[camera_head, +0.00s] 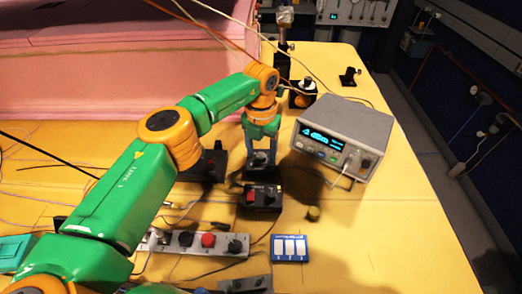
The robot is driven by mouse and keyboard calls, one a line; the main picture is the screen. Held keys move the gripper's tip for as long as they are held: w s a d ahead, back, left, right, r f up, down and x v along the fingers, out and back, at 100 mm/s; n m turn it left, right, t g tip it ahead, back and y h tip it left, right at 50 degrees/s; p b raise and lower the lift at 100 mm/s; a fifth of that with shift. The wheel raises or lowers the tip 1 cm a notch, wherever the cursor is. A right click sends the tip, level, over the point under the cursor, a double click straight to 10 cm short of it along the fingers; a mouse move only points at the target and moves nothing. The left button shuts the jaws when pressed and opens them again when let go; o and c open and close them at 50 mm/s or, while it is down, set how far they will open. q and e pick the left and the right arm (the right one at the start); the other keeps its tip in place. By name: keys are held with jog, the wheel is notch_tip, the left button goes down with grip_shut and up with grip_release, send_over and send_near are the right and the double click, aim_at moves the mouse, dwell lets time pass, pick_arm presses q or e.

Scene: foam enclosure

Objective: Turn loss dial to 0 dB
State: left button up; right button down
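My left arm comes in from the left, and my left gripper (262,153) points down over a small black box (258,175) on the yellow table. Its fingertips are at or just above the top of that box. I cannot tell whether they touch it, or whether they are open or shut. The gripper hides much of the box's top. No loss dial or 0 dB mark can be read; a dial may be under the fingers. My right gripper is not in view.
A grey instrument (345,135) with a lit display stands right of the gripper. A black box with a red part (262,197), a strip with knobs (200,243) and a blue-white block (289,248) lie nearer. Thin cables cross the table. The table's right side is mostly clear.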

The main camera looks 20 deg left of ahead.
aim_at(261, 155)
pick_arm(q)
notch_tip(261, 155, up, 7)
jog(key=shift+r+b, duration=0.1)
jog(key=shift+b, duration=0.45)
